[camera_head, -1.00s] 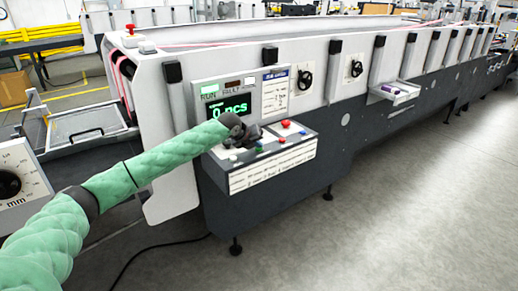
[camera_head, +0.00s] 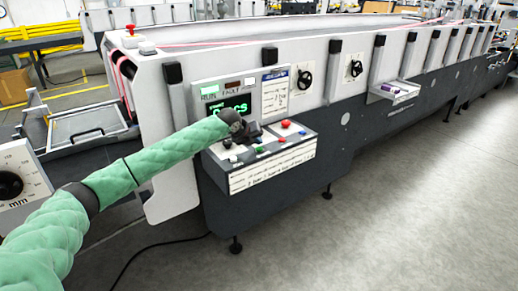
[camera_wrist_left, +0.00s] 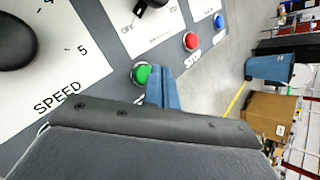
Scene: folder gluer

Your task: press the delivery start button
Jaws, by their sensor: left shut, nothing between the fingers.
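The control panel (camera_head: 272,160) juts from the machine's side in the head view. A green button (camera_wrist_left: 141,73) sits in a light ring on the grey panel in the left wrist view; its label is mostly hidden. My left gripper (camera_wrist_left: 160,82) is shut and empty, with its blue-grey fingertips just right of the green button and overlapping its edge. I cannot tell whether they touch it. In the head view my left gripper (camera_head: 254,138) is over the panel's left part. My right gripper is not in view.
Nearby on the panel are a red button (camera_wrist_left: 191,41), a blue button (camera_wrist_left: 219,21) and a black speed knob (camera_wrist_left: 14,42). A red mushroom button (camera_head: 286,123) stands behind them. A display (camera_head: 232,106) is partly behind my wrist. Grey floor is free at the right.

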